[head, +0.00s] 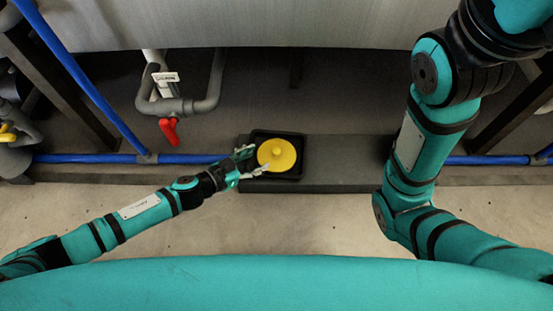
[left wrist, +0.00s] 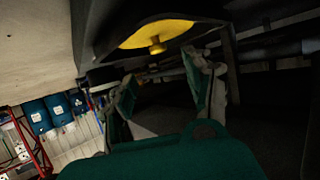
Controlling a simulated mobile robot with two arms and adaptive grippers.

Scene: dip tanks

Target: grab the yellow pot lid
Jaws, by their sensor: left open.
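The yellow pot lid (head: 283,161) is a round disc with a small knob in its middle, and it lies in a black tray (head: 288,175). My left gripper (head: 257,162) is at the lid's left edge, with its fingers apart. In the left wrist view the lid (left wrist: 185,32) shows at the top with its knob, beyond the open fingers of my left gripper (left wrist: 165,88). Nothing is between the fingers, and I cannot tell whether a finger touches the lid's rim. My right arm shows at the right, but its gripper is out of the picture.
The tray rests on a dark grey ledge (head: 340,173) below a large grey tank (head: 270,25). Grey pipes (head: 190,105) with a red valve handle (head: 169,130) stand left of the tray. A blue pipe (head: 95,158) runs along the floor's edge. The pale floor (head: 300,220) in front is clear.

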